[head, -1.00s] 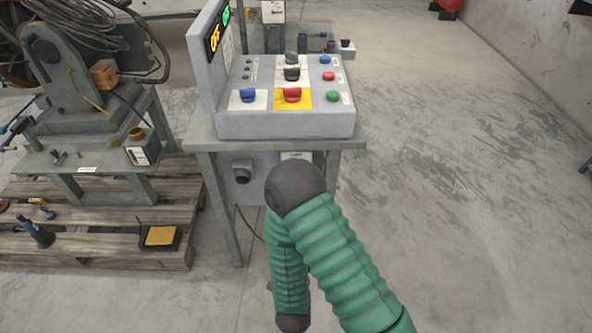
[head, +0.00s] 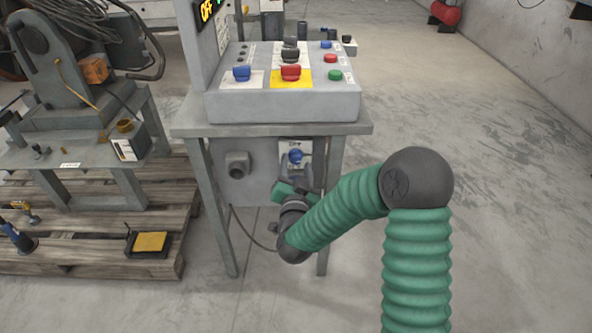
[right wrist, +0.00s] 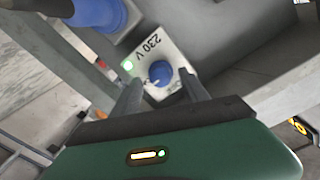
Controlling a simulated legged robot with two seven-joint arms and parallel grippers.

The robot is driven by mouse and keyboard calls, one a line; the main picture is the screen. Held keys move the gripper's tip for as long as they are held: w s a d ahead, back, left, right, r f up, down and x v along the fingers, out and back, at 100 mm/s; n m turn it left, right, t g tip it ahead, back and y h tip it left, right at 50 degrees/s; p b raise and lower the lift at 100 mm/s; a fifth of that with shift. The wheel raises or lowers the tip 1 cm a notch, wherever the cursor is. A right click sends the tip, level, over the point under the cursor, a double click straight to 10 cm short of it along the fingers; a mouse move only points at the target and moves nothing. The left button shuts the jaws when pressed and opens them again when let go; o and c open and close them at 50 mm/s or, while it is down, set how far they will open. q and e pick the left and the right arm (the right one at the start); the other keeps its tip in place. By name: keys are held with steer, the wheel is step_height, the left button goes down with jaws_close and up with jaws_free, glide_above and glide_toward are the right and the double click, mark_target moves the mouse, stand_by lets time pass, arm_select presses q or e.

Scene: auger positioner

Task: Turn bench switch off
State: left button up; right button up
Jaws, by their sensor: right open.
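The bench switch is a blue knob (head: 295,156) on a pale plate on the box under the bench top. In the right wrist view the knob (right wrist: 160,73) sits on a white plate (right wrist: 149,52) marked "230 V", with a lit green lamp (right wrist: 128,66) beside it. My right gripper (head: 304,181) is just below the switch in the head view. In the right wrist view its open fingers (right wrist: 162,88) stand on either side of the knob's line; whether they touch it I cannot tell. My left gripper is not in view.
The control panel (head: 285,105) with red, blue and green controls stands on the bench top (head: 190,125). A bench leg (head: 222,220) and a cable are near my arm. A machine on a wooden pallet (head: 150,195) is at left. The floor at right is clear.

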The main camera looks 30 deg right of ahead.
steer(key=shift+w+d, duration=0.35)
steer(key=shift+w, duration=0.2)
jaws_close()
steer(key=n+p, duration=0.1)
steer(key=n, duration=0.2)
steer(key=shift+a+r+n+p, duration=0.1)
steer(key=shift+r+n+p, duration=0.05)
steer(key=shift+n+p, duration=0.25)
steer(key=n+p, duration=0.2)
steer(key=n, duration=0.3)
steer(key=shift+n, duration=0.3)
steer(key=n+p, duration=0.3)
steer(key=n, duration=0.1)
steer(key=shift+n+t, duration=0.3)
steer(key=shift+a+f+n+y+p, duration=0.15)
steer(key=shift+n+p, duration=0.55)
steer(key=shift+n, duration=0.4)
steer(key=shift+d+f+n+y+p, duration=0.15)
steer(key=shift+n+p, duration=0.55)
steer(key=shift+n, duration=0.4)
steer(key=shift+r, duration=0.1)
